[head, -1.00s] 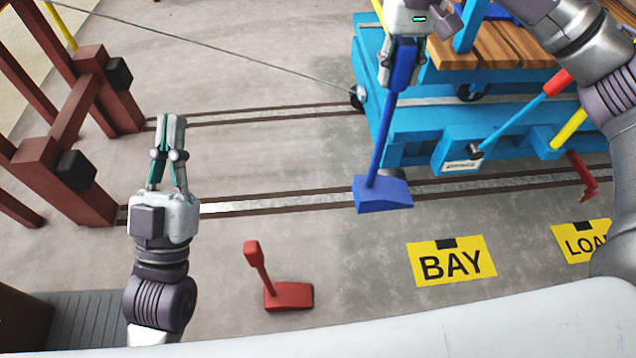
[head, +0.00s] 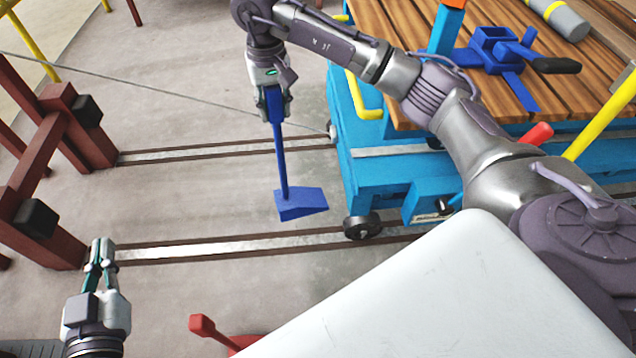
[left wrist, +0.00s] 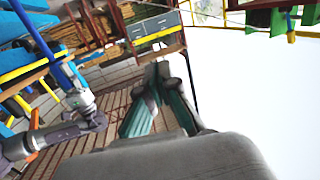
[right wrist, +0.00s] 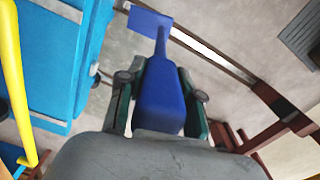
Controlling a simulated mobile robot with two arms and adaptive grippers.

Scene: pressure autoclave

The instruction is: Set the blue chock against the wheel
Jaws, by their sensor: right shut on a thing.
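The blue chock (head: 300,204) has a wedge block on a long upright handle. My right gripper (head: 272,98) is shut on the top of that handle. In the right wrist view the chock handle (right wrist: 160,98) sits between the fingers, with the wedge beyond. The wedge hangs left of the blue cart's near wheel (head: 361,226), apart from it; its exact height above the floor is hard to tell. The wheel stands on the near rail. My left gripper (head: 101,247) is shut and empty at lower left; its fingers also show in the left wrist view (left wrist: 160,85).
The blue cart (head: 385,180) with a wooden deck fills the right. Two floor rails (head: 215,251) run left to a dark red frame (head: 45,235) with black buffers. A red chock (head: 203,325) is partly hidden at the bottom. Floor between the rails is clear.

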